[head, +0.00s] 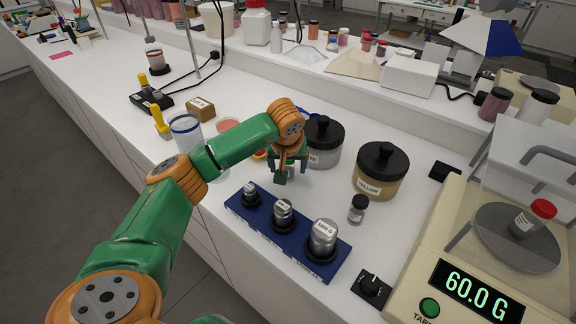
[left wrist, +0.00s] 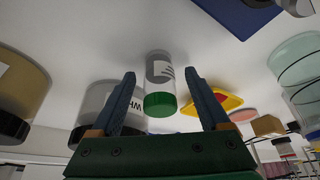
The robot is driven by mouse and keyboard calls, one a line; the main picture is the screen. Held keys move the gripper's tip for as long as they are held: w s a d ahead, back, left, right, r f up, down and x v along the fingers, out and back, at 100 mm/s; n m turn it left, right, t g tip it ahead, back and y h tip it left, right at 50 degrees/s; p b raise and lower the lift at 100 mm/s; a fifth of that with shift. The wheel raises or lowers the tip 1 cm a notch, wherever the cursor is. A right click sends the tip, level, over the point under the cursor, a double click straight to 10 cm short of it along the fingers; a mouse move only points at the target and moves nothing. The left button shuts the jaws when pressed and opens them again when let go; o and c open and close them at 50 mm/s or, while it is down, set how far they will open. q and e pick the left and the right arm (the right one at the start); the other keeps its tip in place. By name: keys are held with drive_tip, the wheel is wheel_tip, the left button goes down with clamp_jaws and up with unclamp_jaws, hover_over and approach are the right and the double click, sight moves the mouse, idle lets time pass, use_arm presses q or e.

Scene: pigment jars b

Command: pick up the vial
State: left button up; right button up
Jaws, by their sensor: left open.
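A small clear vial with a white label and a green cap (left wrist: 160,85) stands upright on the counter in the left wrist view. In the head view it is largely hidden by my left gripper. My left gripper (head: 287,174) is open and points down at the counter beside the white-pigment jar. In the left wrist view its two fingers (left wrist: 162,103) stand to either side of the vial, with gaps visible. Another small vial with a dark cap (head: 357,209) stands near the yellow jar, and a red-capped vial (head: 531,220) lies on the scale pan. My right gripper is not in view.
Black-lidded jars stand close by: a white-pigment one (head: 323,148) and a yellow one (head: 381,172). A blue block (head: 262,228) with three metal weights lies in front. The scale (head: 455,255) at right reads 60.0 G. A glass beaker (head: 187,135) stands left.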

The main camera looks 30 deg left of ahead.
use_arm(q)
drive_tip(key=c, duration=1.2)
clamp_jaws()
drive_tip(key=shift+r, duration=0.15)
